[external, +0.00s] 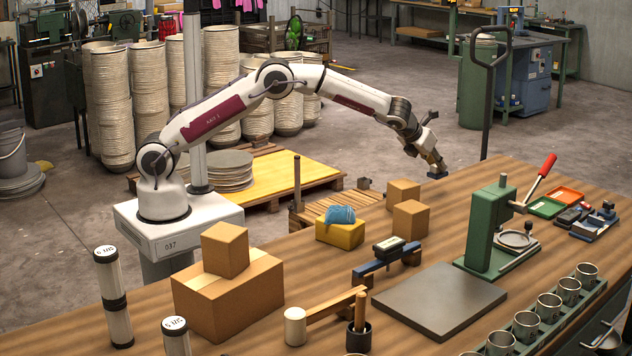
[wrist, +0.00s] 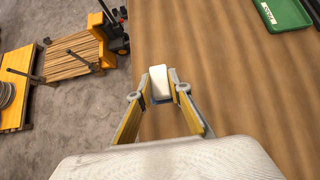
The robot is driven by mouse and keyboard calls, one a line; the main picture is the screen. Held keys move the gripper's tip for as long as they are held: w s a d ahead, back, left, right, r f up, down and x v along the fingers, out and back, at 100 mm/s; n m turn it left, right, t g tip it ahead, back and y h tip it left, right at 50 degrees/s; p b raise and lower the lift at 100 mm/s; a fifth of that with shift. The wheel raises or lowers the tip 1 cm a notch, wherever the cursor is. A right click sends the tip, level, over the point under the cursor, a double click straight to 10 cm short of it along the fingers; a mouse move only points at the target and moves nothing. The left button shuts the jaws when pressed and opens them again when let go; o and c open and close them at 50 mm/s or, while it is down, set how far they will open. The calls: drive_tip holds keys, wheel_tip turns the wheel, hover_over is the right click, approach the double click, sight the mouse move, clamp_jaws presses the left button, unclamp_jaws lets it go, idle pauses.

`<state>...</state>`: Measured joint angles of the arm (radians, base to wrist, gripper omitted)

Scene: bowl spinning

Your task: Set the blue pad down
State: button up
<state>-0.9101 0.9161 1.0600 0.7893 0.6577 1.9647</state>
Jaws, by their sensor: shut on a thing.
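My gripper (external: 434,166) is at the far end of the wooden bench, pointing down. It is shut on the blue pad (external: 438,175), which looks like a small dark blue piece under the fingertips. In the wrist view my gripper (wrist: 159,92) has its two fingers on either side of a small block with a white top and a blue edge, the pad (wrist: 160,80). Bare bench wood lies around the pad there. I cannot tell whether its underside touches the bench.
The bench (external: 465,180) is bare near my gripper. Two cardboard boxes (external: 411,219) stand nearer the camera. A green press (external: 488,230) stands to the right, and a green tray (wrist: 286,14) shows at the wrist view's top right. The bench's left edge drops to the floor.

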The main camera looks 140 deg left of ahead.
sight(432, 173)
drive_tip(key=shift+f, duration=0.1)
drive_tip(key=shift+f, duration=2.45)
drive_tip(key=shift+f, duration=0.1)
drive_tip(key=o, duration=1)
drive_tip(key=shift+d+r, duration=0.2)
drive_tip(key=shift+r, duration=0.2)
drive_tip(key=shift+v, duration=5.65)
